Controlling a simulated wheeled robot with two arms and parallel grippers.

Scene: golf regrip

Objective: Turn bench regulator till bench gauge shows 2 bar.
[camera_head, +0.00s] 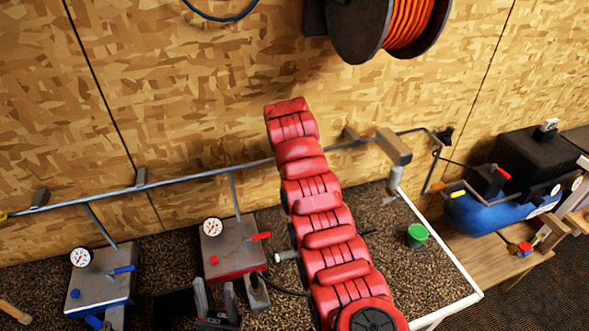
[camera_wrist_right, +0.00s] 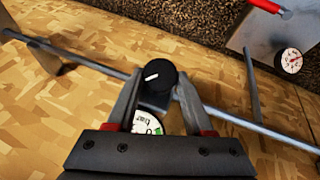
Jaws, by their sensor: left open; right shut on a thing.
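In the right wrist view my right gripper (camera_wrist_right: 155,84) is shut on the black regulator knob (camera_wrist_right: 160,75), which has a white mark on its face. The knob sits at the wall pipe, between the two fingers. A round white gauge (camera_wrist_right: 147,122) with a green band shows just below the knob. My gripper's body hides its lower part, and I cannot read its value. In the head view my red right arm covers the knob and gauge. My left gripper (camera_head: 215,298) is open and empty, low over the bench.
A grey box with a red lever (camera_head: 260,236) and a gauge (camera_head: 212,227), and another with a blue lever (camera_head: 125,269), stand on the bench (camera_head: 447,288). A green-lidded tub (camera_head: 417,235) stands right of my arm. A blue tank (camera_head: 490,215) is farther right. An orange hose reel (camera_head: 408,20) hangs above.

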